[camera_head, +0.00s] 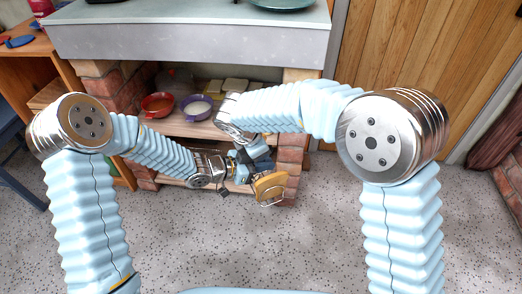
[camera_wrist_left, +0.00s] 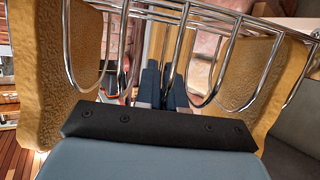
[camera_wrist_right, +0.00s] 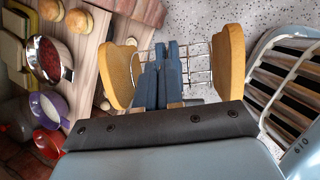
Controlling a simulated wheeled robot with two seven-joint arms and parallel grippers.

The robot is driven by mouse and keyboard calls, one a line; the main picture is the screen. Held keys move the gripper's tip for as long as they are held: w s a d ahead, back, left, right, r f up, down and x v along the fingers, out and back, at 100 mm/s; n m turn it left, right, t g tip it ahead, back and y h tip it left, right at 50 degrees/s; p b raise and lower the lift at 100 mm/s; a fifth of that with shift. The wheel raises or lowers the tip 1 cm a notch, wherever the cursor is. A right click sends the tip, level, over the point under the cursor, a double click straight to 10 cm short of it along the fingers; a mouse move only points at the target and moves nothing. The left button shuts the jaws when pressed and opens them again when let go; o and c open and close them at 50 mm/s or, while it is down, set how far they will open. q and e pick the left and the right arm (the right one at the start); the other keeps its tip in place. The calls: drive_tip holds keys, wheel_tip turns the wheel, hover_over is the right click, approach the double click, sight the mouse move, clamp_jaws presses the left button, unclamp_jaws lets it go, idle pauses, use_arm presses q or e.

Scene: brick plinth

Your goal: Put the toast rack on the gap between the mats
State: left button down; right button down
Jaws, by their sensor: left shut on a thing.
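The toast rack (camera_head: 270,189) is a shiny wire frame with golden-brown toast-like end pieces. It is held in front of the brick plinth, above the floor. In the left wrist view its wires (camera_wrist_left: 205,70) cross in front of my left fingers (camera_wrist_left: 163,85). My left gripper (camera_head: 242,176) is shut on the rack. In the right wrist view the rack's end pieces (camera_wrist_right: 229,60) flank my right fingers (camera_wrist_right: 163,75), which are close together among the wires and appear shut on it. The right hand is partly hidden in the head view. I cannot make out the mats clearly.
The plinth's wooden shelf (camera_head: 190,128) holds a red bowl (camera_head: 158,104), a purple pot (camera_head: 196,107) and pale yellow blocks (camera_head: 235,85). A grey slab (camera_head: 190,42) overhangs it. Brick pillars (camera_head: 291,155) flank the shelf. The speckled floor (camera_head: 230,240) in front is clear.

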use_arm(q)
drive_tip(key=c, duration=1.2)
unclamp_jaws()
drive_tip(key=shift+o, duration=0.2)
drive_tip(key=shift+a, duration=0.1)
